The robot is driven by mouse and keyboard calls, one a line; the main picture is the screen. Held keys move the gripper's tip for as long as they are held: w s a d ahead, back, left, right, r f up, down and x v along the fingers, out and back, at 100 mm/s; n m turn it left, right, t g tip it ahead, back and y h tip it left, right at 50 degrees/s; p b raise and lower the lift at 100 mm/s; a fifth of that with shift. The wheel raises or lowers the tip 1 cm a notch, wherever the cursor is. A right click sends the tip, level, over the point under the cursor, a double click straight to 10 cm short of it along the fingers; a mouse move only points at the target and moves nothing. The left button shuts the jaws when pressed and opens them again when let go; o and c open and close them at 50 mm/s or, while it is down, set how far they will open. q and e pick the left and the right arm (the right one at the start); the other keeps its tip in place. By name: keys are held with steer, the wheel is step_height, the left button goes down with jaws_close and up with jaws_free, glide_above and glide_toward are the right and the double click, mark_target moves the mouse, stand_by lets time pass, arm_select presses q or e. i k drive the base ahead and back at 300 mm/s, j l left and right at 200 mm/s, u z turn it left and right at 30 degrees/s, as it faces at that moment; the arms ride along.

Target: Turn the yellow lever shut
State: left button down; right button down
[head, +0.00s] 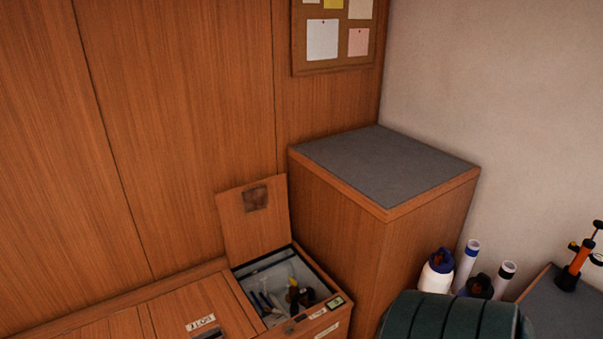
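An open locker (329,286) is set in the wooden bench at the bottom centre of the head view, with its hatch lid (240,222) raised against the wall. Inside it, a small dark fitting (300,297) with a yellowish-brown part stands on the right of the pale floor. This may hold the yellow lever, but it is too small to tell its shape or which way it points. Thin blue and dark items lie to its left. Neither of my grippers is in view.
A tall wooden cabinet (340,215) with a grey top stands just right of the locker. At the lower right are a dark green ribbed object (455,318), a white-and-blue bottle (435,276), tubes (467,264) and an orange pump (579,258). A closed hatch (190,305) lies left.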

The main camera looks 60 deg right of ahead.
mark_target(290, 279)
steer(key=z, duration=1.8)
steer(key=i+z, duration=0.3)
steer(key=i, duration=0.15)
steer(key=i+z, duration=0.25)
steer(key=i, duration=0.25)
